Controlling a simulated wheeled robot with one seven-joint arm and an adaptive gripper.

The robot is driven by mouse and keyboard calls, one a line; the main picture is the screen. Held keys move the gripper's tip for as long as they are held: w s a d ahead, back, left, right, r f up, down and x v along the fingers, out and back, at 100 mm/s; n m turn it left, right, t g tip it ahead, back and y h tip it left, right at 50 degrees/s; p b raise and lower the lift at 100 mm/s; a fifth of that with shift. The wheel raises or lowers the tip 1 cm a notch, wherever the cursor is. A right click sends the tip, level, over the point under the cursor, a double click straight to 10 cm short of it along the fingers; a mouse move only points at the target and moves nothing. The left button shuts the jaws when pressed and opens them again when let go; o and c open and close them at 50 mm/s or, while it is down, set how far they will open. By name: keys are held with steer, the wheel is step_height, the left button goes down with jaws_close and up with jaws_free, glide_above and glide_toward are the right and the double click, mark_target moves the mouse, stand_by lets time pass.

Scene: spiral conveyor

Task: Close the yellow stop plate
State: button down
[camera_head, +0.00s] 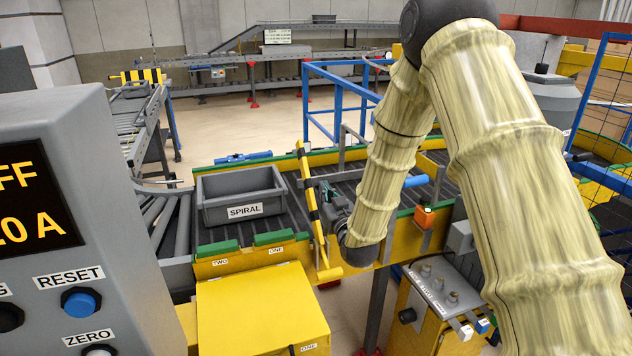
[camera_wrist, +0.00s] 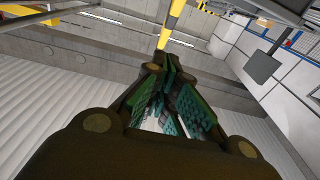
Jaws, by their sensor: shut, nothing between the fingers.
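The yellow stop plate (camera_head: 309,206) is a yellow bar with black stripes. In the head view it stands tilted up at the conveyor's side, right of the grey SPIRAL tote, with its foot at the yellow front rail. My gripper (camera_head: 328,192) is beside the bar, on its right, at the end of the cream-sleeved arm. In the wrist view my gripper (camera_wrist: 168,75) has its green-padded fingers together with nothing between them. A yellow bar (camera_wrist: 172,22) shows just beyond the fingertips. I cannot tell whether the fingers touch it.
The grey SPIRAL tote (camera_head: 241,197) sits on the rollers left of the bar. A grey control panel (camera_head: 75,230) fills the near left. A yellow box (camera_head: 262,312) stands in front of the conveyor. An orange sensor (camera_head: 424,217) is on the rail to the right.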

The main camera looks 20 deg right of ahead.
steer(key=p, duration=0.2)
glide_toward(309, 175)
step_height(309, 175, up, 3)
steer(key=w, duration=0.1)
steer(key=shift+w+a+f+p, duration=0.1)
steer(key=shift+w+f+p, duration=0.4)
steer(key=shift+w, duration=0.4)
steer(key=shift+w+f+p, duration=0.4)
steer(key=shift+w+f, duration=0.45)
